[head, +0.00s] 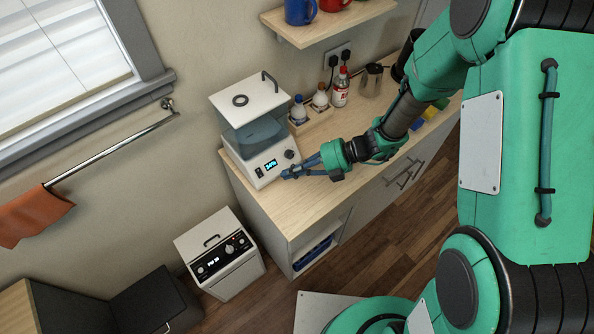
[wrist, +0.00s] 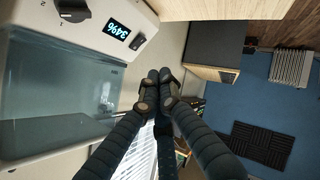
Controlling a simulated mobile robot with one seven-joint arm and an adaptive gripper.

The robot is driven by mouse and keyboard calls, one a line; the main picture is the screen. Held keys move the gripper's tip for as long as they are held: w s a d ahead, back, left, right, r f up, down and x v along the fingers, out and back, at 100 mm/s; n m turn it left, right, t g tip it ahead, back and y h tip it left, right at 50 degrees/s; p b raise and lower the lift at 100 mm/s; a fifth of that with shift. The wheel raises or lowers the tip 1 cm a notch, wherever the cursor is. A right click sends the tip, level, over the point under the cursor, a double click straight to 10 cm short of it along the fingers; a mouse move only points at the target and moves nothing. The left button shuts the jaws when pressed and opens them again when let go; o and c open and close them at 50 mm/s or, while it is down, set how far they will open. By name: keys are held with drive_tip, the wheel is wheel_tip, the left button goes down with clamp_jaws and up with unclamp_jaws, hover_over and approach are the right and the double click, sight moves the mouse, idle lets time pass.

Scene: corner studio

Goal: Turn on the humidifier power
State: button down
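The humidifier (head: 265,172) is a white unit with a clear bluish water tank (head: 254,132) and a raised white lid, at the left end of the wooden counter. Its front has a lit display (head: 271,164), a dark knob (head: 290,154) and a small dark switch (head: 258,172). In the wrist view the display (wrist: 117,29) reads 34%, with the knob (wrist: 72,10) on one side and the switch (wrist: 138,42) on the other. My gripper (head: 286,175) is just in front of the panel's lower part. Its fingertips (wrist: 159,76) are together and empty, apparently apart from the switch.
Bottles (head: 319,97) and a metal pitcher (head: 371,79) stand behind on the counter (head: 318,180). A shelf (head: 330,22) with mugs hangs above. A white appliance (head: 222,256) with a knob and display stands on the floor left of the counter. Open counter lies before the bottles.

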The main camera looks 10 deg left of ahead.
sight(259, 173)
drive_tip(key=a+f, duration=0.1)
drive_tip(key=a, duration=0.1)
drive_tip(key=a+f+b, duration=0.1)
drive_tip(key=a+f, duration=0.1)
drive_tip(key=a+f+b, duration=0.1)
drive_tip(key=a+f, duration=0.1)
drive_tip(key=shift+w+a, duration=0.2)
drive_tip(key=shift+w, duration=0.05)
drive_tip(key=shift+w+a+f+b, duration=0.3)
drive_tip(key=shift+w+a+f, duration=0.05)
drive_tip(key=shift+w+a, duration=0.05)
drive_tip(key=shift+a+f+p, duration=0.1)
drive_tip(key=shift+p, duration=0.75)
drive_tip(key=shift+w+f+p, duration=0.1)
drive_tip(key=shift+p, duration=0.3)
drive_tip(key=shift+f, duration=0.15)
drive_tip(key=shift+r, duration=0.35)
